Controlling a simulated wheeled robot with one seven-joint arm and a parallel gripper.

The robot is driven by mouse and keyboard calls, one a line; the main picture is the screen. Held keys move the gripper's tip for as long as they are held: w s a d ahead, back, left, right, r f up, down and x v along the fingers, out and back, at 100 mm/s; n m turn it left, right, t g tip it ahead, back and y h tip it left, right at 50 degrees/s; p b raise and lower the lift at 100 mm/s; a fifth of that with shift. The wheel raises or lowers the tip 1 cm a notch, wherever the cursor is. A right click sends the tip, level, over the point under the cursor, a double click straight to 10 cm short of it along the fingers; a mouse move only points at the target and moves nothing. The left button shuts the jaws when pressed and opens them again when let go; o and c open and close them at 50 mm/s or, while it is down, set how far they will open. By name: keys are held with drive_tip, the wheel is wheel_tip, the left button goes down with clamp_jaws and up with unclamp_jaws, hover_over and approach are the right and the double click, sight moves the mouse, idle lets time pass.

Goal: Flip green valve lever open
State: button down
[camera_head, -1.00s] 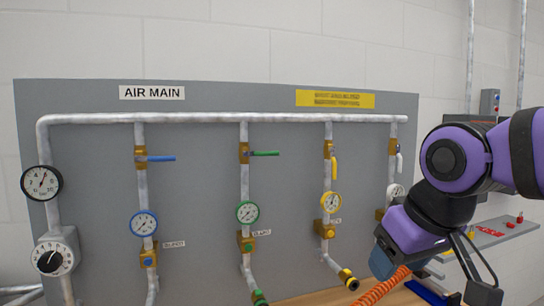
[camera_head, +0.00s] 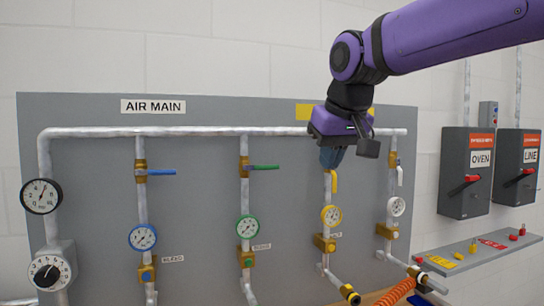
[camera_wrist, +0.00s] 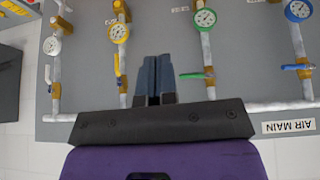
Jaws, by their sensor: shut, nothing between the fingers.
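The green valve lever (camera_head: 264,167) points out to the right, crosswise to its vertical pipe, on a brass valve body (camera_head: 244,167). It also shows in the wrist view (camera_wrist: 193,76), just right of my fingers, apart from them. My gripper (camera_head: 331,157) is in front of the upper part of the panel, over the yellow branch, to the right of the green lever in the head view. Its blue-grey fingers are shut and empty in the wrist view (camera_wrist: 155,78). The gripper hides the yellow valve's body in the head view.
The blue lever (camera_head: 162,172) also points right. The yellow lever (camera_head: 334,181) and white lever (camera_head: 399,176) hang down along their pipes. A horizontal main pipe (camera_head: 200,132) runs above. Dark OVEN and LINE switch boxes (camera_head: 467,172) and a shelf (camera_head: 475,250) are at the right.

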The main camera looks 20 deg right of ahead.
drive_tip(key=w+a+r, duration=0.2)
drive_tip(key=w+r, duration=0.3)
drive_tip(key=w, duration=0.3)
drive_tip(key=w+a+r, duration=0.2)
drive_tip(key=w+r, duration=0.3)
drive_tip(key=w, duration=0.4)
drive_tip(key=shift+r+t, duration=0.4)
hover_over(272, 166)
drive_tip(key=f, duration=0.8)
drive_tip(key=shift+w+f, duration=0.25)
drive_tip(key=shift+w, duration=0.1)
drive_tip(key=shift+s+f, duration=0.2)
drive_tip(key=shift+f, duration=0.35)
drive_tip(key=shift+s+f, duration=0.15)
drive_tip(key=shift+f, duration=0.4)
drive_tip(key=shift+s+f, duration=0.1)
drive_tip(key=shift+f, duration=0.7)
